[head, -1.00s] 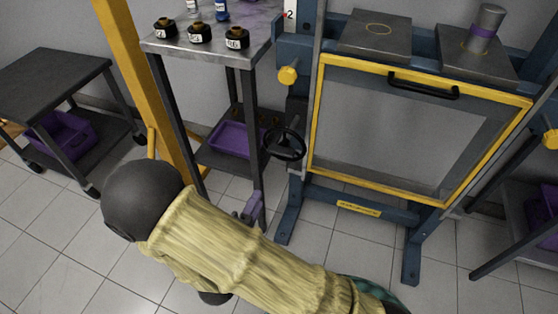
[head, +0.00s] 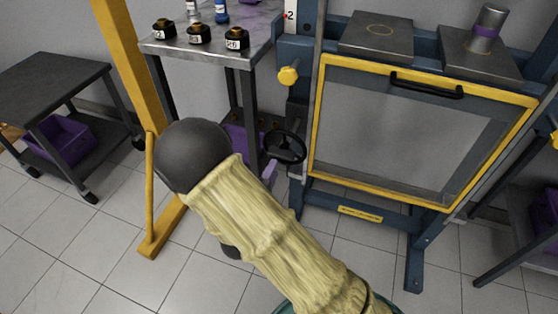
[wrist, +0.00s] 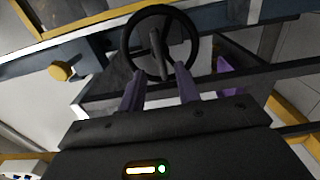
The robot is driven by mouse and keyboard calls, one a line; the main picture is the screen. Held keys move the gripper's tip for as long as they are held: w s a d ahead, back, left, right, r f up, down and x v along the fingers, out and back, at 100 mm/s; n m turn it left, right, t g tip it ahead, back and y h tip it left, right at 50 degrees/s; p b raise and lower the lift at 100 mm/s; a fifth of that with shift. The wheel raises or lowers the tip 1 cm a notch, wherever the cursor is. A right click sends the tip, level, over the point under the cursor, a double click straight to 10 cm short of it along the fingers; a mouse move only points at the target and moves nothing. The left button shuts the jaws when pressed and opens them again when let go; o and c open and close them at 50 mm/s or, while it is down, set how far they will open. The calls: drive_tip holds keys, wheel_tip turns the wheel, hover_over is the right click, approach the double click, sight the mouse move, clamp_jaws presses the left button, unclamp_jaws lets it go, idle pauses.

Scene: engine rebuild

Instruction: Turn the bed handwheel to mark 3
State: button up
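The black bed handwheel (head: 284,146) is on the left side of the blue press frame. In the wrist view the handwheel (wrist: 124,40) is straight ahead, with its rim and a grey bar across its middle showing. My gripper (wrist: 160,75) is open, its two purple-grey fingers apart at the wheel's lower rim, with nothing held between them. I cannot tell whether they touch it. In the head view, one finger of my gripper (head: 269,172) shows just below and left of the wheel. A scale (head: 290,15) above shows a 2 beside a red mark.
A yellow-framed panel (head: 312,120) with a black handle is right of the wheel. A yellow knob (head: 288,76) is above it. A metal-topped cart (head: 200,48) with small bottles is close on the left, beside a yellow post (head: 132,70). Open tiled floor lies in front.

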sight(280, 158)
drive_tip(key=b+x, duration=0.1)
drive_tip(key=x, duration=0.5)
clamp_jaws()
